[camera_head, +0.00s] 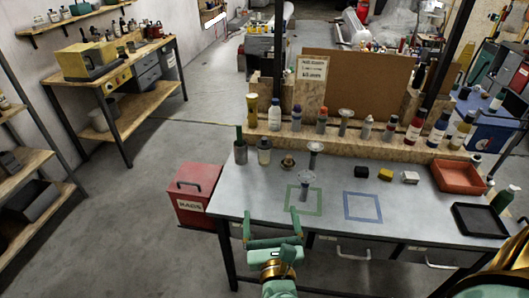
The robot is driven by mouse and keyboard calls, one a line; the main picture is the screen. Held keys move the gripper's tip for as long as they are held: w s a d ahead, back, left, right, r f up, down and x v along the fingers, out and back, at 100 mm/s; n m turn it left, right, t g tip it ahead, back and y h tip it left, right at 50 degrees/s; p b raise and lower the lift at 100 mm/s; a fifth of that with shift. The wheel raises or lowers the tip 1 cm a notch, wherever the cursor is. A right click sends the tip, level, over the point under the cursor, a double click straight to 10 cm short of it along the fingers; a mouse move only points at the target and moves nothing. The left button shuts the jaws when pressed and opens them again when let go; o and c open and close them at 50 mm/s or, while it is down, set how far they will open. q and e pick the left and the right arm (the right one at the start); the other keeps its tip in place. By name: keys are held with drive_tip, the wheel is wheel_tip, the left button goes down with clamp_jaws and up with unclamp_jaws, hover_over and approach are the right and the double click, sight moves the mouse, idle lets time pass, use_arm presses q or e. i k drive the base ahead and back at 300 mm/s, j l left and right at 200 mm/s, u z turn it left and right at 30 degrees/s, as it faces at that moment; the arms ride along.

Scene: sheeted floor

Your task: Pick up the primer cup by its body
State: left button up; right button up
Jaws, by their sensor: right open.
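My right gripper (271,215) is open and empty at the table's front edge, its two green fingers pointing away from me. A grey flared-top cup-like piece (304,187) stands by the far part of the green tape square (290,200), ahead and to the right of the gripper. A similar flared piece (315,153) stands farther back. I cannot tell which of them is the primer cup; no label on either is readable. My left gripper is not in view.
A dark cup (240,153), a cream bottle (264,152) and a small brass piece (288,160) stand at the back left. The blue tape square (362,206) is empty. A red tray (458,187) and black tray (480,219) sit right. Bottles line the rear shelf.

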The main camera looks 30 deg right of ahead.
sight(263, 155)
drive_tip(key=i+l, duration=1)
drive_tip(key=i, duration=0.25)
